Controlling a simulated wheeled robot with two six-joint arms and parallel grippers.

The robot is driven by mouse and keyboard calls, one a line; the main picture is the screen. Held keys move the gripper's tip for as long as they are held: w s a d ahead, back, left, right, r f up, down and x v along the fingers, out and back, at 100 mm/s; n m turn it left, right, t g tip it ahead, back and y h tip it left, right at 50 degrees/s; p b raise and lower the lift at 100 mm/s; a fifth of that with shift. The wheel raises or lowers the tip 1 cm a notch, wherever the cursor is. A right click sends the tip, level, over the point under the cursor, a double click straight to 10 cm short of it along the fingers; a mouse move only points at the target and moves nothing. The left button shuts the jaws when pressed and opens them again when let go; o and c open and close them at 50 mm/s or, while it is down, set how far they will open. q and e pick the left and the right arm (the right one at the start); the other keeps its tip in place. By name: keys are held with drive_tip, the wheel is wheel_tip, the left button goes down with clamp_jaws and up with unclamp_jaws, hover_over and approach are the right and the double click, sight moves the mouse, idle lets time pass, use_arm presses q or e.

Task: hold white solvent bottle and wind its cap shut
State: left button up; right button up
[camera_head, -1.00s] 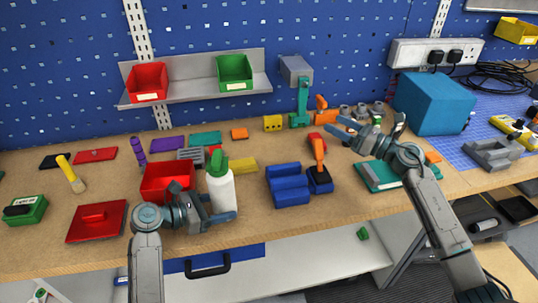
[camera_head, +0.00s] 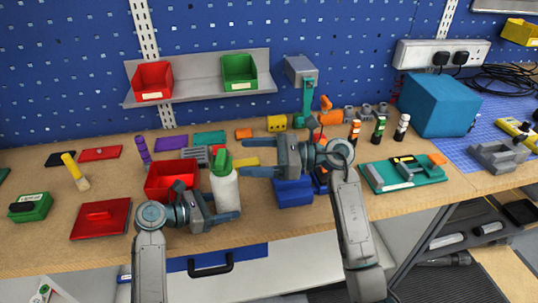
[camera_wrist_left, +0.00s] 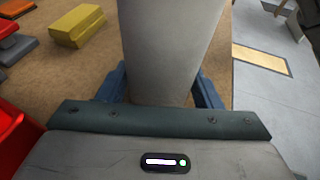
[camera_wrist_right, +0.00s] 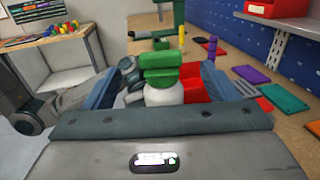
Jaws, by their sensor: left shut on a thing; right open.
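The white solvent bottle (camera_head: 224,190) stands upright at the bench's front, and its green cap (camera_head: 220,163) is on top. My left gripper (camera_head: 228,210) is shut on the bottle's body. In the left wrist view the bottle (camera_wrist_left: 172,45) fills the space between the fingers. My right gripper (camera_head: 248,158) is open, to the right of the cap and at about its height. In the right wrist view the cap (camera_wrist_right: 160,70) lies ahead, between the open fingers, with the white bottle shoulder (camera_wrist_right: 163,96) below. I cannot tell how tightly the cap sits.
A red bin (camera_head: 160,186) stands just left of the bottle, and a red lidded box (camera_head: 100,218) lies farther left. A teal tray (camera_head: 420,180) lies at the right. The bench's front edge is close below the bottle.

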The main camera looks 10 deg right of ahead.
sight(225, 157)
drive_tip(key=a, duration=0.2)
drive_tip(key=w+a, duration=0.1)
drive_tip(key=a, duration=0.4)
drive_tip(key=shift+w+a, duration=0.25)
drive_tip(key=c, duration=1.1)
drive_tip(key=shift+o, duration=0.2)
drive_tip(key=shift+f+m+t+h, duration=0.1)
drive_tip(key=shift+m+t+h, duration=0.4)
drive_tip(key=shift+m+t, duration=1)
drive_tip(key=shift+n+t, duration=0.3)
drive_tip(key=o, duration=1)
drive_tip(key=shift+o, duration=0.2)
